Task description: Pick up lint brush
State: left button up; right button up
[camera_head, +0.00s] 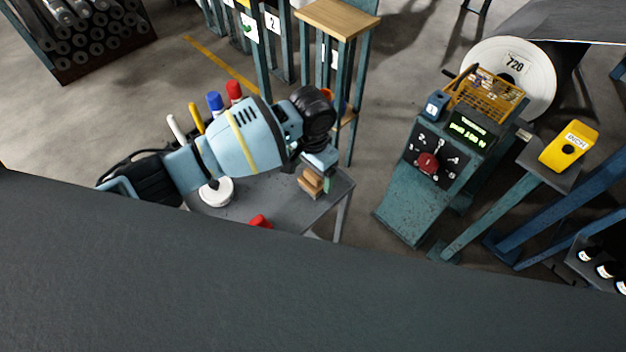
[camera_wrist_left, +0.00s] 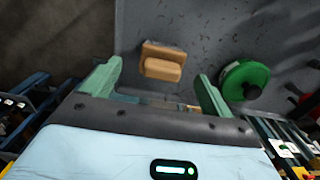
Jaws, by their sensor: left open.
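The lint brush is a small tan wooden block with a raised handle. In the left wrist view the lint brush (camera_wrist_left: 162,64) lies on a grey tabletop (camera_wrist_left: 200,25), just beyond and between the fingertips. In the head view the brush (camera_head: 311,181) shows near the table's right end, partly covered by my gripper. My left gripper (camera_wrist_left: 155,84) is open, with green fingers spread apart and nothing between them. In the head view the left gripper (camera_head: 321,165) is right above the brush. My right gripper is in neither view.
A green tape-like roll (camera_wrist_left: 245,79) lies right of the brush in the wrist view. A white disc (camera_head: 217,192), a red object (camera_head: 260,222) and several coloured upright items share the table. A control console (camera_head: 425,180) stands to the right, with floor between.

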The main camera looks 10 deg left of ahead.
aim_at(313, 174)
pick_arm(q)
jog(key=shift+f, duration=0.2)
jog(key=f, duration=0.5)
jog(key=shift+w+a+b, duration=0.1)
jog(key=shift+w+b, duration=0.15)
jog(key=shift+b, duration=0.1)
jog(key=shift+r, duration=0.1)
jog(key=c, duration=1.1)
